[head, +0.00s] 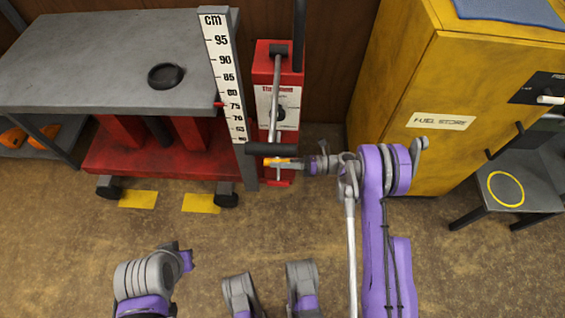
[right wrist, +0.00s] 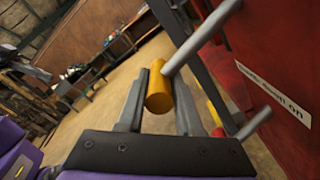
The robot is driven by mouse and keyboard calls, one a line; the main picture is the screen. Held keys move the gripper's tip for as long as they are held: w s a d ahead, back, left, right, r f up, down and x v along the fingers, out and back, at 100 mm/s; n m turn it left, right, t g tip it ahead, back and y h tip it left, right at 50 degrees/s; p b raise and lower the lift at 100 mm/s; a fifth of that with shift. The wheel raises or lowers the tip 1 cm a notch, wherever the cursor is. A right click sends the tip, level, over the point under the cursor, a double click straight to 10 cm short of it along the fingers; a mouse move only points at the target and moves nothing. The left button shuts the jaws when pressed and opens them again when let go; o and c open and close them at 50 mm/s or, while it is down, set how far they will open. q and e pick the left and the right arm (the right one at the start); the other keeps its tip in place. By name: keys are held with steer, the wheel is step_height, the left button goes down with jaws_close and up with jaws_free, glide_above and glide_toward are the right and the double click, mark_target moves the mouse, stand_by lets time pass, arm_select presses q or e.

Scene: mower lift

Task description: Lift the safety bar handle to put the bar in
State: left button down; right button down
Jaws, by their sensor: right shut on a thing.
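The safety bar handle is a short orange-yellow grip (head: 279,161) low at the front of the red post, just below a dark horizontal bar. In the right wrist view it is a yellow cylinder (right wrist: 158,88) on the end of a grey rod that runs to the red side. My right gripper (head: 296,164) reaches it from the right and is shut on it, with grey fingers on both sides. The bar itself cannot be made out.
A grey lift table (head: 90,60) on a red base stands left, beside a cm scale (head: 224,75) with a red pointer near 75. The red post (head: 291,75) carries a long grey lever (head: 275,95). A yellow fuel cabinet (head: 440,100) stands right. The floor in front is clear.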

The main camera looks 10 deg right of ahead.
steer(key=shift+s+r+m, duration=0.2)
steer(key=shift+r+m, duration=0.8)
steer(key=shift+r, duration=0.55)
steer(key=shift+w+r, duration=0.1)
steer(key=c, duration=0.6)
jaws_free()
steer(key=p+v, duration=0.1)
steer(key=v, duration=1)
steer(key=shift+a, duration=0.1)
